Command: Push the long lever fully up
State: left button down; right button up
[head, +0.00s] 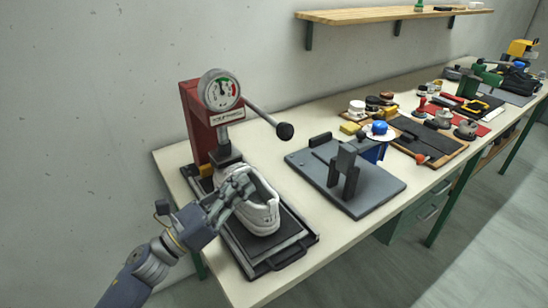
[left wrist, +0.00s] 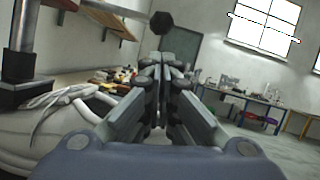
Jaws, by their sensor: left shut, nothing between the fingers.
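The long lever (head: 262,117) is a grey rod with a black knob (head: 285,131) at its end. It comes out of the red press (head: 195,115) beside the round gauge and slants down to the right. In the left wrist view the black knob (left wrist: 161,22) hangs above and beyond my fingertips, apart from them. My left gripper (head: 243,182) is shut and empty, in front of the white shoe (head: 262,215) under the press, left of and below the knob. In the left wrist view my left gripper (left wrist: 158,75) points toward the room. My right gripper is not in view.
The shoe stands on a black tray (head: 285,256) with a handle. A grey plate fixture (head: 375,190) stands to the right. Small tools and a blue-topped item (head: 379,128) crowd the bench farther back. A wooden shelf (head: 390,14) is on the wall.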

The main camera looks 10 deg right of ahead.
pick_arm(q)
jog(key=p+x, duration=0.3)
jog(key=x, duration=0.7)
jog(key=shift+r, duration=0.1)
jog(key=shift+r, duration=0.1)
